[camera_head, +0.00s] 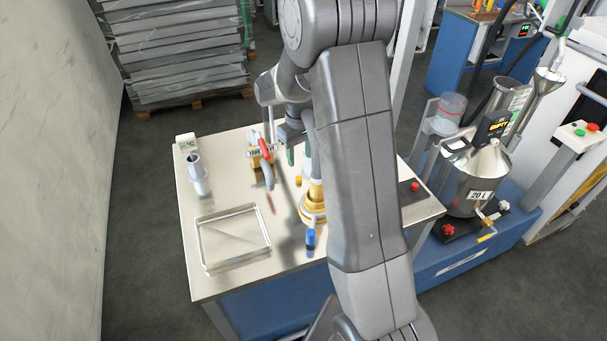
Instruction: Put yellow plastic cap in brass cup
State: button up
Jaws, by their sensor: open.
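My gripper (288,135) hangs over the back part of the workbench, partly hidden by my arm links. It is open, and I see nothing held in it. A small yellow piece (298,183), which looks like the yellow plastic cap, sits below and slightly right of the gripper. A brass-coloured round thing (312,207) stands just in front of it, partly behind my arm. It may be the brass cup, but I cannot tell for sure.
A red knob (415,186) is at the right. My arm hides the bench's middle right.

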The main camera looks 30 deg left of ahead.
aim_at(299, 178)
jog(key=f, duration=0.3)
jog(key=shift+s, duration=0.25)
jog(key=shift+w+a+f+p, duration=0.15)
jog(key=shift+f+p, duration=0.35)
jog(key=shift+f, duration=0.85)
jog(key=shift+w+a+f+p, duration=0.1)
jog(key=shift+f+p, duration=0.35)
jog(key=shift+f, duration=0.85)
jog(key=shift+c, duration=0.4)
grip_shut()
